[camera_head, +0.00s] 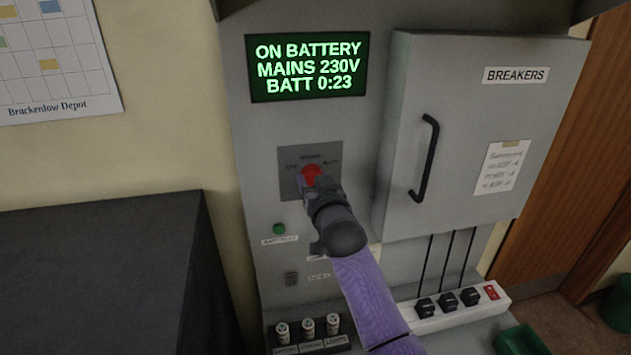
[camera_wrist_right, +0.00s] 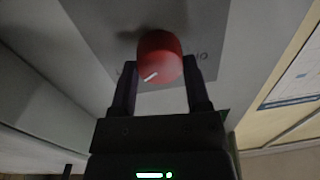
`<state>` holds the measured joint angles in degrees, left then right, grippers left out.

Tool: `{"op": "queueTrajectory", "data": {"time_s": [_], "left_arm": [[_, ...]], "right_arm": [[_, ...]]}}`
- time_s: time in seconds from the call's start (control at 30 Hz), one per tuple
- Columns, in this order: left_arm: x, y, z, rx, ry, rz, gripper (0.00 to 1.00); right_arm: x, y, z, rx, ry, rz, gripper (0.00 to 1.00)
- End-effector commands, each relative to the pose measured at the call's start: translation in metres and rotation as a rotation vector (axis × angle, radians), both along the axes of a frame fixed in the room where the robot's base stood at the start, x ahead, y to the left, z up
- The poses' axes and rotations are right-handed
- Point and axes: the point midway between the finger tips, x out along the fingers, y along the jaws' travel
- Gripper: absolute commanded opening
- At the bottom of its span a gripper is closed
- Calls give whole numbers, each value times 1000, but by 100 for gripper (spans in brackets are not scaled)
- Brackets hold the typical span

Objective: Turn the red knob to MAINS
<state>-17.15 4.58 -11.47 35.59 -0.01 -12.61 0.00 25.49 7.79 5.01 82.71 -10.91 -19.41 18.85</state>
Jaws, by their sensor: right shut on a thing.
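The red knob (camera_head: 311,173) sits on a grey plate (camera_head: 290,160) on the console front. The plate has OFF at left, a label at top that looks like MAINS, and a blurred label at right. My right gripper (camera_head: 317,182) is at the knob, and its arm covers the area below. In the right wrist view the knob (camera_wrist_right: 160,57) is between the two fingers, which are shut on it. A white pointer line on its face slants to the lower left of that view. My left gripper is not in view.
A green-lettered display (camera_head: 308,68) reads ON BATTERY, MAINS 230V, BATT 0:23. A breaker cabinet (camera_head: 460,140) with a black handle (camera_head: 427,160) protrudes at right. A green button (camera_head: 279,228) is below the plate. Fuses (camera_head: 308,328) and a power strip (camera_head: 450,310) are lower down.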

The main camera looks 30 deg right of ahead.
Motion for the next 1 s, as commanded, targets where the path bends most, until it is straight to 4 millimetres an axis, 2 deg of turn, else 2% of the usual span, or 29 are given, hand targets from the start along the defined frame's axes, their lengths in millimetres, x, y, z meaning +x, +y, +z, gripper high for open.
{"op": "queueTrajectory", "data": {"time_s": [0.03,0.07,0.1,0.47,1.0], "left_arm": [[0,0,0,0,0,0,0],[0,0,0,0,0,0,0],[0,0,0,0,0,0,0],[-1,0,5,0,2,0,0],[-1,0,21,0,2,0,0]], "right_arm": [[0,0,0,0,0,0,10],[0,0,0,0,0,0,3],[0,0,0,0,1,0,2],[0,1,1,-89,24,0,2],[0,2,1,-554,145,1,2]]}}
